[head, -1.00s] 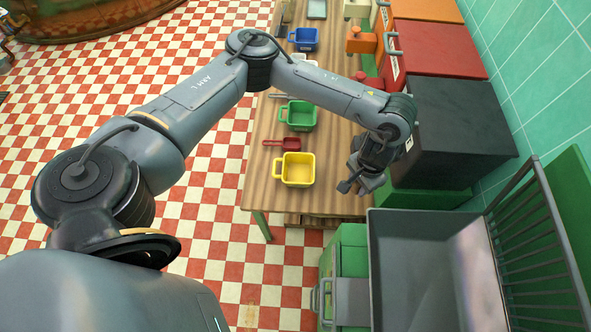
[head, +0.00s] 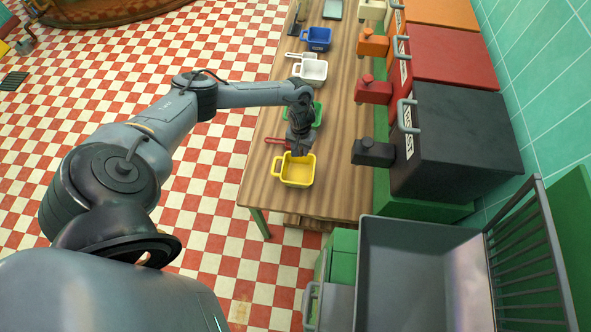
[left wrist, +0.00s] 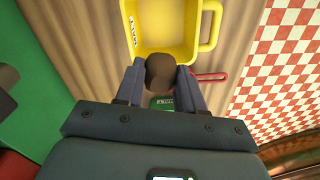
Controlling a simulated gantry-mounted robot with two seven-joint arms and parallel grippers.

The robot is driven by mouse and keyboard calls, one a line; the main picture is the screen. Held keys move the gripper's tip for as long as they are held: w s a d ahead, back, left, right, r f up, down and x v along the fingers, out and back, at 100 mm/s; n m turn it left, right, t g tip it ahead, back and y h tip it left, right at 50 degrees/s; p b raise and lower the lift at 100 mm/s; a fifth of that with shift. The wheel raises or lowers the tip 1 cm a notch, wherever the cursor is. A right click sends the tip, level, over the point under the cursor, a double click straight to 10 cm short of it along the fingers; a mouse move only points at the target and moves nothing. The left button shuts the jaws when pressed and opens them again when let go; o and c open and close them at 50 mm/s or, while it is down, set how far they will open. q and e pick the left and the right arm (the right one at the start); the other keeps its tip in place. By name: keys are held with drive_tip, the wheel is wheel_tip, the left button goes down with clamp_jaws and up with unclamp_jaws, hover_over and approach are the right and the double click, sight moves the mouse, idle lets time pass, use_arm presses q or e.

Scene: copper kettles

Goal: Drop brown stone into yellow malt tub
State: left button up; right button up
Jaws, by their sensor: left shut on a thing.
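The yellow malt tub (head: 297,181) stands on the wooden counter near its front end. It also shows in the left wrist view (left wrist: 190,52), with its handle on the right there. My left gripper (head: 299,152) is at the tub's far rim in the head view, pointing down. In the left wrist view its fingers are shut on the brown stone (left wrist: 160,74), a dark rounded lump. The stone overlaps the tub's edge in that view; I cannot tell its height. The stone cannot be made out in the head view. My right gripper is not in view.
A red scoop (head: 274,140) lies beside the tub. A green tub (head: 317,114) is partly hidden by my left arm. White (head: 313,71) and blue (head: 317,38) tubs stand farther back. Bins with spouts, the nearest black (head: 455,135), line the right. A grey basin (head: 415,270) is in front.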

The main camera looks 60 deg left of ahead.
use_arm(q)
drive_tip(key=shift+s+a+f, duration=0.35)
drive_tip(key=shift+a+f, duration=0.05)
drive_tip(key=shift+a, duration=0.3)
drive_tip(key=shift+a+f+b, duration=0.1)
drive_tip(key=shift+f+b, duration=0.15)
drive_tip(key=shift+b, duration=0.1)
wheel_tip(320, 180, down, 5)
drive_tip(key=b, duration=0.6)
drive_tip(key=shift+f, duration=0.15)
drive_tip(key=o, duration=1.2)
wheel_tip(320, 180, up, 11)
drive_tip(key=shift+f, duration=0.1)
